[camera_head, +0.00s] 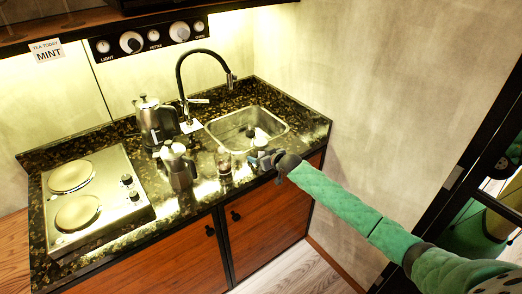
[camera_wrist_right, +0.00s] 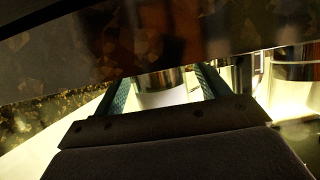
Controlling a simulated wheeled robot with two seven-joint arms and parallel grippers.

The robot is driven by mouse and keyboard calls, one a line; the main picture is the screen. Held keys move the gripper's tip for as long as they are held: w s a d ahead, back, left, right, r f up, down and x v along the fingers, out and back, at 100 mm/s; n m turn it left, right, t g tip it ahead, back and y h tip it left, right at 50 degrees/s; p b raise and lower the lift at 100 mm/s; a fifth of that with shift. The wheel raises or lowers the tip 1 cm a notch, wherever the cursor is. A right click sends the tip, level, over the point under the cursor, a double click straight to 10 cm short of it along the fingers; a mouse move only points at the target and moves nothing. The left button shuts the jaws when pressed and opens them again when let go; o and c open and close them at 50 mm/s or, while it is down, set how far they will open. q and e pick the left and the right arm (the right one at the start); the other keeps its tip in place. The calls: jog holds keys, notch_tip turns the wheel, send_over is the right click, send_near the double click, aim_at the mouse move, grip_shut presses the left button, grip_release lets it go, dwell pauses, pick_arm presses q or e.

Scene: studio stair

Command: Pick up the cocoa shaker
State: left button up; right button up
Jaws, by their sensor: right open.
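A small glass jar with a dark band (camera_head: 223,160), which looks like the cocoa shaker, stands upright on the dark stone counter near its front edge. My right gripper (camera_head: 256,159) is just right of it, low over the counter and pointing left at it, with a gap between them. In the right wrist view the two green fingers of the open gripper (camera_wrist_right: 164,88) stand apart. A shiny cylinder (camera_wrist_right: 162,79) shows between them, probably the shaker; I cannot tell how deep it sits between the fingers. My left gripper is not in view.
A moka pot (camera_head: 178,167) stands left of the jar and a steel kettle (camera_head: 155,122) behind that. A two-plate hob (camera_head: 97,198) is at the left. The wall is close on the right.

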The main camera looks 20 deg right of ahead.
jog(key=c, duration=1.2)
jog(key=shift+r, duration=0.25)
